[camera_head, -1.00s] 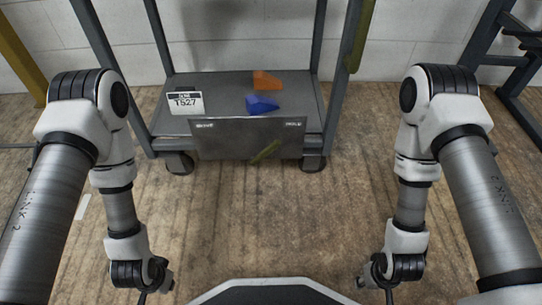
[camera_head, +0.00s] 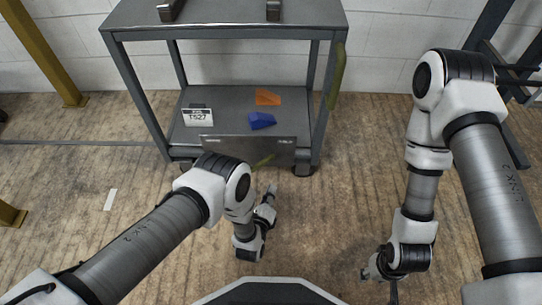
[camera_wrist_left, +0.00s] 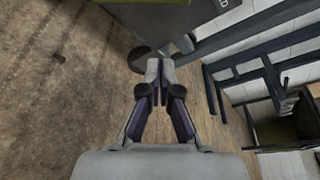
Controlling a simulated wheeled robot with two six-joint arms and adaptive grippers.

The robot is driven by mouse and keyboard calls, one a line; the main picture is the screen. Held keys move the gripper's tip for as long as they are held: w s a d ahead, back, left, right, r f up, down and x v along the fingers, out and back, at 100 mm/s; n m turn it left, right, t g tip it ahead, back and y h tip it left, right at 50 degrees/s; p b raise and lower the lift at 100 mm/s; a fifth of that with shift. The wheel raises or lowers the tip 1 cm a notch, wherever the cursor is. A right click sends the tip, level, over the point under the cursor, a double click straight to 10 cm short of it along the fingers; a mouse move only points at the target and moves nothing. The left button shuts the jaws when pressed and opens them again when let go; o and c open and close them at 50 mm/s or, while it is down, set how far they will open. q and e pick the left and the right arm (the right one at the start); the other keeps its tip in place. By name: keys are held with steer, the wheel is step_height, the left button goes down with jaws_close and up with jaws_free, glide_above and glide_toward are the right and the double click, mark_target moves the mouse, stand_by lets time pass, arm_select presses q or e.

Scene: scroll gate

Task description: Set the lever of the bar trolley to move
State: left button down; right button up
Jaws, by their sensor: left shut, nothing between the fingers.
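The bar trolley (camera_head: 222,28) is a grey metal frame with a top and a low shelf. A grey panel (camera_head: 225,146) hangs at the front of the low shelf, with small labels at its left and right ends, too small to read surely. The olive lever (camera_head: 264,161) sits low on this panel, tilted, its upper end to the right. My left gripper (camera_head: 271,190) is shut and empty, just below and in front of the lever, apart from it in the picture.
An orange block (camera_head: 267,97), a blue block (camera_head: 262,120) and a white sign (camera_head: 197,116) are on the low shelf. Another olive strip (camera_head: 337,76) runs on the trolley's right post. A yellow post (camera_head: 52,60) stands at left.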

mark_target(262, 163)
arm_select(q)
steer(key=shift+s+f, duration=0.25)
steer(key=b+x, duration=0.3)
steer(key=x, duration=0.2)
steer(key=b+x, duration=0.3)
steer(key=x, duration=0.2)
steer(key=shift+w+a+f, duration=0.15)
steer(key=shift+a, duration=0.05)
steer(key=a+r+b, duration=0.2)
steer(key=shift+a+r, duration=0.4)
